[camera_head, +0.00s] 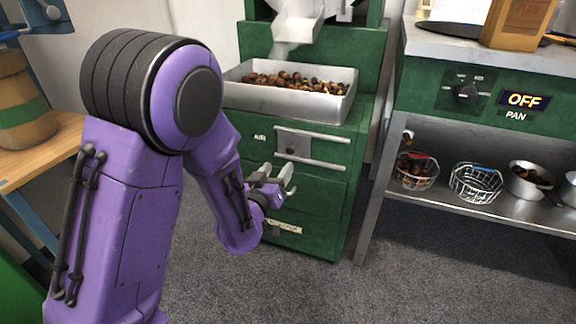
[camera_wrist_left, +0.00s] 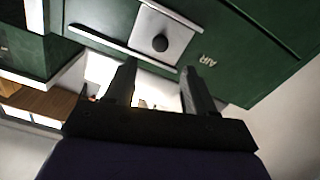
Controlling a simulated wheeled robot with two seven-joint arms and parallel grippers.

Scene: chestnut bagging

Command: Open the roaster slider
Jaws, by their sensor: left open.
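The roaster (camera_head: 322,205) is a green cabinet. On its front is the roaster slider (camera_head: 312,146), a silver plate with a dark round knob (camera_head: 291,149) between two light rails, right of an "AIR" label. In the left wrist view the slider plate (camera_wrist_left: 176,31) and its knob (camera_wrist_left: 160,43) appear upside down, just beyond the fingertips. My left gripper (camera_head: 279,172) is open and empty, in front of the cabinet just below the knob. Its two dark fingers also show in the left wrist view (camera_wrist_left: 158,68), spread apart and not around the knob. My right gripper is out of view.
A metal tray (camera_head: 292,108) of chestnuts sits on the roaster above the slider. At right stands a metal bench (camera_head: 455,45) with an "OFF" pan panel, and wire baskets (camera_head: 475,183) and pots on its shelf. A barrel (camera_head: 22,103) stands on a wooden table at left.

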